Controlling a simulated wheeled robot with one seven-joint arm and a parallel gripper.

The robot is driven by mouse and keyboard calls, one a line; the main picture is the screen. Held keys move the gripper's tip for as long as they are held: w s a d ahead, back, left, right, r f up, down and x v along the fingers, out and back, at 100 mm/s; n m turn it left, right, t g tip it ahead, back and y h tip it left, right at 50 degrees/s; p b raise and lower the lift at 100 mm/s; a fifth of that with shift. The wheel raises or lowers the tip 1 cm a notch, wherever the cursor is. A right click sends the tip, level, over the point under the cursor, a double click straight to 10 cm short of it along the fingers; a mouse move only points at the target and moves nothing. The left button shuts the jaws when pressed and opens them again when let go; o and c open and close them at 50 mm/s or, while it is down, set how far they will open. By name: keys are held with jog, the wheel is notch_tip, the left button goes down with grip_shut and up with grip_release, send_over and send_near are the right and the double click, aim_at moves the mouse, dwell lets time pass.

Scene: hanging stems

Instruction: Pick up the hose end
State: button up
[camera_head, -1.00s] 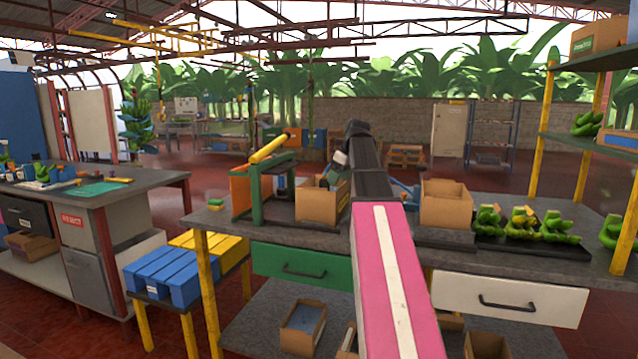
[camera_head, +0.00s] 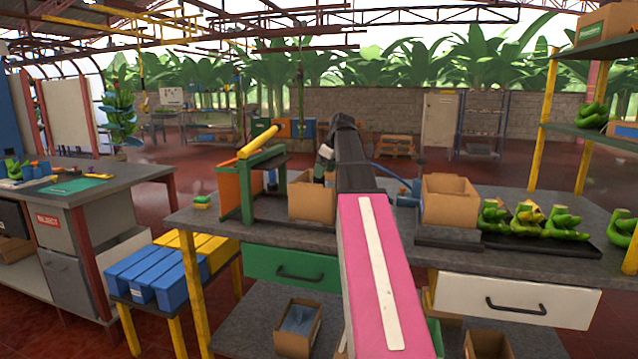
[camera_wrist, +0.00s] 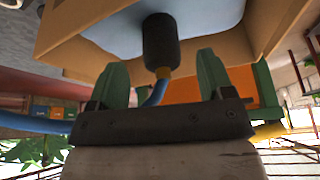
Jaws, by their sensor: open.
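My gripper (camera_wrist: 160,68) is open, with one green finger on each side of the hose end and gaps to both. The collar lies between the fingers, and the black part reaches past the tips, in front of an open cardboard box (camera_wrist: 235,45). In the head view this box (camera_head: 312,203) stands on the grey bench (camera_head: 400,235). My arm hides the hose end there.
A green frame with a yellow roller (camera_head: 258,142) stands left of the box. A second cardboard box (camera_head: 449,205) is to the right, then a black tray (camera_head: 575,247) with green banana clusters. Blue crates (camera_head: 155,277) sit lower left.

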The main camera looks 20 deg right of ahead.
aim_at(319, 181)
jog(key=shift+x, duration=2.6)
jog(key=shift+w+a+r, duration=0.1)
jog(key=shift+a, duration=0.05)
jog(key=c, duration=1.2)
jog(key=shift+c, duration=0.2)
jog(key=shift+r, duration=0.1)
